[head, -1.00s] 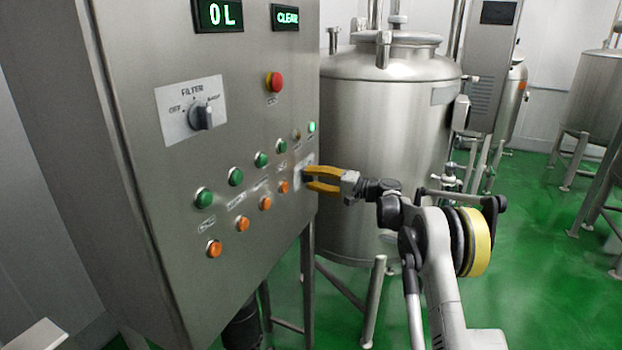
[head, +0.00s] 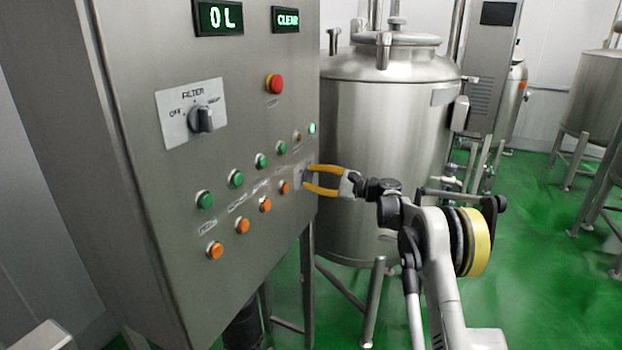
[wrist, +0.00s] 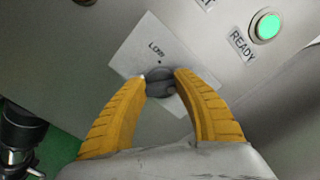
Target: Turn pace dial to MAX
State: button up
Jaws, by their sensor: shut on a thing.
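The pace dial (wrist: 162,87) is a dark grey round knob on a pale label plate (wrist: 133,60) in the wrist view. The word LOW and a small dot are on the plate above the knob; the rest of its lettering is hidden, and I cannot read where the dial points. My gripper (wrist: 163,78) has its two yellow fingers closed on the knob's sides. In the head view my gripper (head: 309,179) is at the right edge of the control panel (head: 150,200), and the knob is mostly hidden by the fingers.
A lit green READY lamp (wrist: 267,27) is near the dial. The panel also carries a FILTER knob (head: 201,119), a red stop button (head: 274,84), and several green and orange buttons. A steel tank (head: 385,150) stands behind my gripper.

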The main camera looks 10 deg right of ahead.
jog(key=shift+m, duration=0.8)
jog(key=o, duration=1.2)
jog(key=shift+c, duration=0.2)
jog(key=v, duration=1.2)
jog(key=shift+a+r, duration=0.1)
